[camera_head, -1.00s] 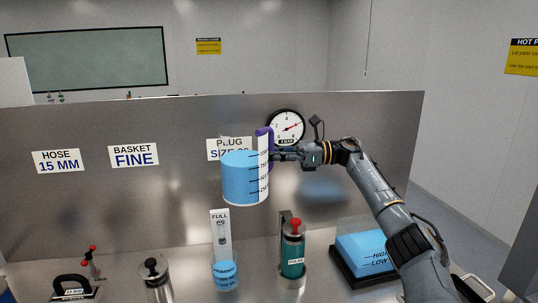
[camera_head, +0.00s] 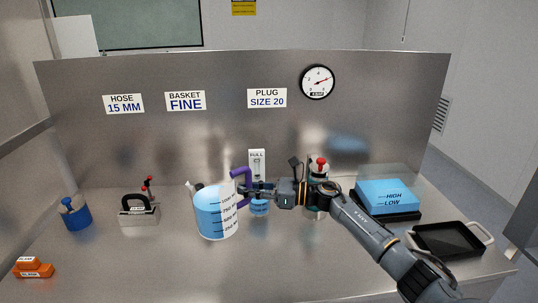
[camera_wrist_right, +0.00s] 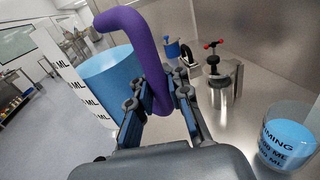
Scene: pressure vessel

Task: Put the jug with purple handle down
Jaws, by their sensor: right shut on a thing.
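The jug (camera_head: 213,213) is a clear-walled measuring jug with blue contents and black volume marks. Its purple handle (camera_head: 236,176) is on the right side in the head view. My right gripper (camera_head: 248,190) is shut on this handle. The jug is upright, low over the front-middle of the steel worktop; whether its base touches the top cannot be told. In the right wrist view the purple handle (camera_wrist_right: 151,62) stands between my fingers (camera_wrist_right: 158,105), with the blue jug body (camera_wrist_right: 108,78) behind it to the left. My left gripper is not in view.
A blue-filled beaker (camera_head: 260,208) stands just right of the jug, and a metal vessel is partly hidden behind it. A blue tank (camera_head: 385,196) and black tray (camera_head: 448,238) are at right. A blue pot (camera_head: 75,213) and orange block (camera_head: 33,268) are at left. The front worktop is clear.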

